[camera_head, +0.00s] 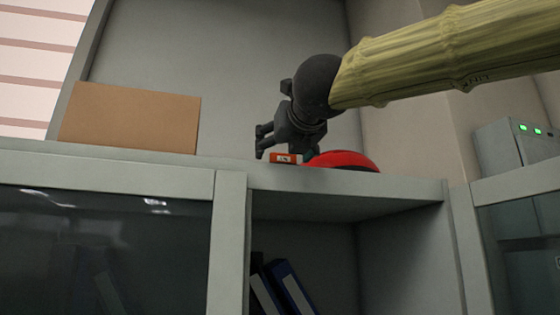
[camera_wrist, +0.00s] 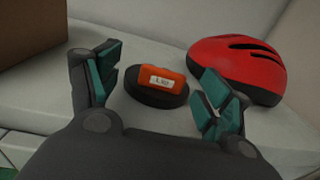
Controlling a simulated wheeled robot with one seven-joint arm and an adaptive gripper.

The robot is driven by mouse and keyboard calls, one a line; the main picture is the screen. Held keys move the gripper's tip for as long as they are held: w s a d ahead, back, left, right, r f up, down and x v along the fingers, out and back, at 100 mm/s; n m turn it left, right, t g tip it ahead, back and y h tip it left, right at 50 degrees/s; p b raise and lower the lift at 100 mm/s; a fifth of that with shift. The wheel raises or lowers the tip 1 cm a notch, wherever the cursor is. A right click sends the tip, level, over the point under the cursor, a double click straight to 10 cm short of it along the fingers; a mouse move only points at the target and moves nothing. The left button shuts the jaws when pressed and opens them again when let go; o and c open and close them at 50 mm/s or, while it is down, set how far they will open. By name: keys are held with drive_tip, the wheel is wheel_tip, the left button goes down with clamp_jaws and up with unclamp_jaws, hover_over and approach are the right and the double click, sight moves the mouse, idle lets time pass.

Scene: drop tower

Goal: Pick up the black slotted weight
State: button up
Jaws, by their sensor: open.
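The black slotted weight (camera_wrist: 150,98) appears in the wrist view as a dark round disc lying flat on the pale shelf top (camera_wrist: 60,130). A small orange box (camera_wrist: 164,79) with a white label rests on top of it and hides part of its upper face; no slot can be made out. My gripper (camera_wrist: 160,72) is open, its green-padded fingers to either side of the disc and box, apparently holding nothing. In the head view my gripper (camera_head: 266,142) points down at the cabinet top beside the orange box (camera_head: 286,158); the weight cannot be made out there.
A red helmet (camera_wrist: 238,66) with black vents sits close to the right finger; it also shows in the head view (camera_head: 343,160). A brown cardboard box (camera_head: 130,118) stands to the left. The cabinet top (camera_head: 110,175) between box and gripper is clear. Walls rise behind.

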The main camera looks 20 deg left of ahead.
sight(285, 156)
drive_tip(key=w, duration=0.2)
drive_tip(key=w+f, duration=0.1)
drive_tip(key=shift+a, duration=0.25)
drive_tip(key=shift+s+d+r, duration=0.25)
drive_tip(key=shift+s+r, duration=0.05)
drive_tip(key=shift+s, duration=0.35)
drive_tip(key=shift+c, duration=0.6)
drive_tip(key=shift+s, duration=0.2)
drive_tip(key=c, duration=0.3)
drive_tip(key=shift+w+a+f, duration=0.1)
drive_tip(key=shift+w, duration=0.2)
drive_tip(key=c, duration=0.7)
clamp_jaws()
drive_tip(key=shift+s, duration=0.1)
